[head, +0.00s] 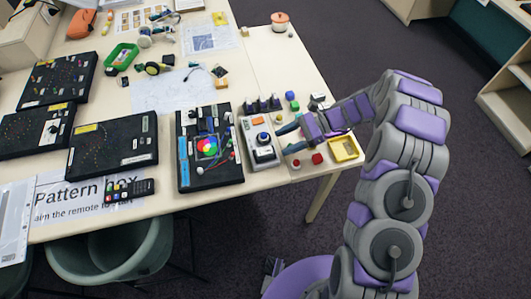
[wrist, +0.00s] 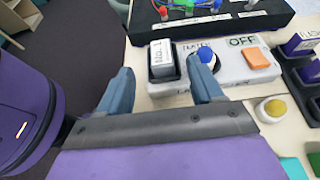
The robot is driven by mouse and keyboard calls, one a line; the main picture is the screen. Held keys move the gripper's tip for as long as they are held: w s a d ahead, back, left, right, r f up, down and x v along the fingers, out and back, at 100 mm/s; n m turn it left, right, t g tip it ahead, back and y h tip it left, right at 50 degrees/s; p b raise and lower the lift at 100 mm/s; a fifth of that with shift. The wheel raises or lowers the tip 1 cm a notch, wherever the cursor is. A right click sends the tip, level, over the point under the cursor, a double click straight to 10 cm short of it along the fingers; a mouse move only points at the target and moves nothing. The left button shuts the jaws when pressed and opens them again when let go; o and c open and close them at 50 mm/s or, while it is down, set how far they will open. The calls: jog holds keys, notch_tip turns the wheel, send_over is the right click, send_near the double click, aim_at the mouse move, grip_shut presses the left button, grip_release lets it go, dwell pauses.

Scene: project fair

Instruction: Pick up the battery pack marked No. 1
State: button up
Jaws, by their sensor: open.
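My gripper (head: 290,138) reaches over the right end of the table, beside a light grey control box (head: 252,125). In the wrist view my gripper (wrist: 161,82) is open, with nothing between its blue-grey fingers. A small pale block with a printed label (wrist: 162,60) stands in a dark slot on that box, ahead of the fingers and apart from them. Purple packs with white lettering (wrist: 300,42) stand in a black rack (wrist: 298,85) at the right of the wrist view. I cannot read a No. 1 on any of them.
The control box carries a blue round button (wrist: 206,57) and an orange square (wrist: 257,57) by the word OFF. A black panel with a colour wheel (head: 207,146) lies beyond.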

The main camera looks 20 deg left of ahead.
aim_at(265, 150)
jog(key=shift+b+x, duration=0.6)
jog(key=shift+x, duration=2.4)
jog(key=shift+w+f, duration=0.1)
jog(key=shift+f, duration=0.1)
jog(key=shift+c, duration=0.5)
jog(key=c, duration=1)
